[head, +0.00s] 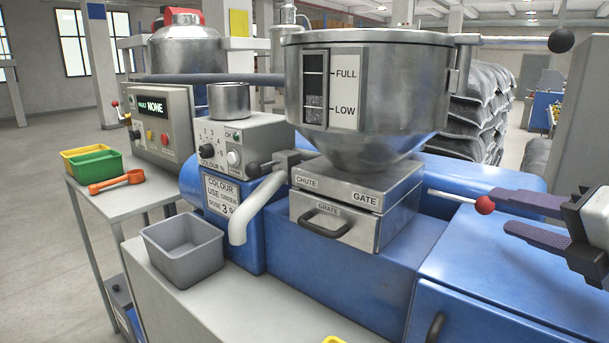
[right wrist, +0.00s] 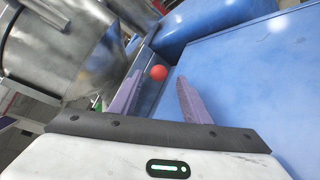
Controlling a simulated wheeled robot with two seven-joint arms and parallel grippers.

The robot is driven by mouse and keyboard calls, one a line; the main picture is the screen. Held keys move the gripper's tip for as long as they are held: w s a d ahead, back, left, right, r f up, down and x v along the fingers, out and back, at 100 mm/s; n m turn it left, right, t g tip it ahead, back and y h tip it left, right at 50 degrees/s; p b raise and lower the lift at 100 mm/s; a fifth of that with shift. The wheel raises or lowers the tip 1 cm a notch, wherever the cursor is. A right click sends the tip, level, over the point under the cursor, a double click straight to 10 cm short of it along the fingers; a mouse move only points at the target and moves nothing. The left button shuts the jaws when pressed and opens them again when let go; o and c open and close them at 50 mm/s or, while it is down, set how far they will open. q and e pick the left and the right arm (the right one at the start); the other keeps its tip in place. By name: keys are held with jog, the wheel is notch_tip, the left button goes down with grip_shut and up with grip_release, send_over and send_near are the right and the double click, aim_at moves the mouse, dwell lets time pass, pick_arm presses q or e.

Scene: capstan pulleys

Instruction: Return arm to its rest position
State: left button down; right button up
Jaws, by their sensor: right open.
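My right gripper (head: 501,210) comes in from the right edge of the head view with its two purple-grey fingers apart and nothing held between them. Its fingertips are close to the red ball knob (head: 485,205) at the end of a thin rod from the gate block (head: 367,198). In the right wrist view the red knob (right wrist: 158,72) shows just past the open fingertips (right wrist: 160,74), roughly between them; I see no grip on it. My left gripper is not in view.
The steel hopper (head: 365,90) stands over the gate block, with a bar ending in a black ball (head: 562,39) at upper right. The blue machine housing (head: 510,275) lies below my gripper. A grey bin (head: 183,262) and an orange scoop (head: 115,182) are at left.

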aim_at(494, 207)
jog(key=shift+x, duration=0.9)
jog(key=shift+b+x, duration=0.75)
jog(key=shift+x, duration=0.55)
jog(key=shift+w, duration=0.45)
jog(key=shift+s, duration=0.1)
